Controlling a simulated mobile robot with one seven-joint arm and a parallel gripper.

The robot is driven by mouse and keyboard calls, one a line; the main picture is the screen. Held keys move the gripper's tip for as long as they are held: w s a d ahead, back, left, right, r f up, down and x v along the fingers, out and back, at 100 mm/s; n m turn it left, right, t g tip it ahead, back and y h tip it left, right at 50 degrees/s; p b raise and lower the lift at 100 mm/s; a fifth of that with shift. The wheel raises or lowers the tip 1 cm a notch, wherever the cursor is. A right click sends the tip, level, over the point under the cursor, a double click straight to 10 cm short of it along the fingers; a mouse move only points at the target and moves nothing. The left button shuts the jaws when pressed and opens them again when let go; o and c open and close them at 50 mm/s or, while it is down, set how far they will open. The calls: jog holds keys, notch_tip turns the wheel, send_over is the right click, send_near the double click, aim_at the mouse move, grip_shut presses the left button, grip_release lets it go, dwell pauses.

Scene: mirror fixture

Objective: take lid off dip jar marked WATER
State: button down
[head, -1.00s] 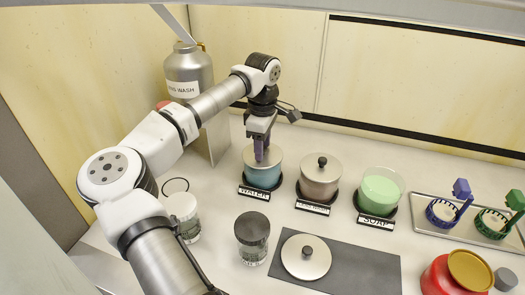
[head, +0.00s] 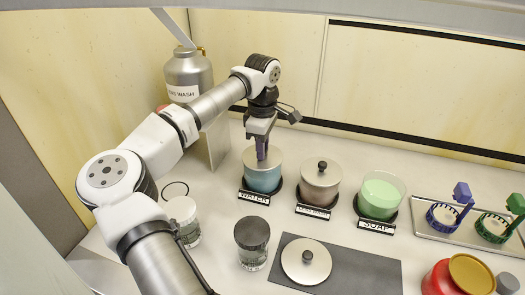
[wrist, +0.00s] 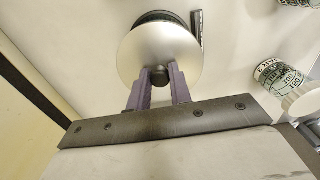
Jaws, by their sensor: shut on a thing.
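The jar marked WATER (head: 262,178) holds blue liquid and stands behind its black WATER label (head: 254,197) in the head view. Its round metal lid (wrist: 150,48) fills the upper middle of the wrist view and appears to sit on the jar. My gripper (head: 262,155) is directly above this lid, pointing down. In the wrist view, my gripper (wrist: 159,78) has its two purple fingers closed on the dark lid knob (wrist: 159,76). The fingertips hide part of the knob.
A lidded jar (head: 320,182) and an open green SOAP jar (head: 380,195) stand to the right. A loose lid (head: 306,262) lies on a dark mat (head: 365,268) in front. A dark-lidded small jar (head: 252,240) and a white-lidded jar (head: 183,215) stand nearer. A metal canister (head: 188,70) is behind my arm.

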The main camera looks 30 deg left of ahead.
notch_tip(320, 180, up, 19)
jog(key=b, duration=0.2)
jog(key=shift+r+b, duration=0.15)
jog(key=shift+b, duration=0.15)
